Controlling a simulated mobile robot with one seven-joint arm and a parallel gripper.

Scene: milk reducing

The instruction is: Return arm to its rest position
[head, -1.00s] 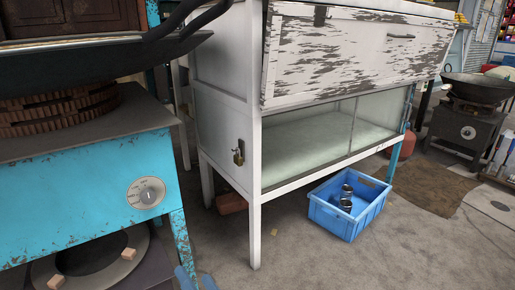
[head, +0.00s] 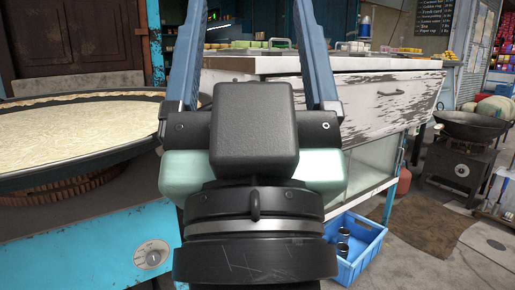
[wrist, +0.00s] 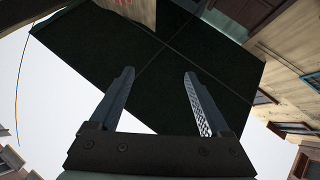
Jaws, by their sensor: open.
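My gripper (head: 247,40) stands upright in the middle of the head view, close to the camera, with its two blue fingers pointing up and spread apart. Nothing is between them. In the wrist view my gripper (wrist: 158,80) also shows open and empty, with a dark canopy and pale sky beyond it. My gripper and wrist hide part of the white cabinet in the head view.
A large round pan (head: 75,130) with a pale sheet of batter sits on the blue stove (head: 90,250) at left. The worn white cabinet (head: 390,100) stands behind my wrist. A blue crate (head: 358,262) with cans is on the floor. A dark wok (head: 470,125) stands at right.

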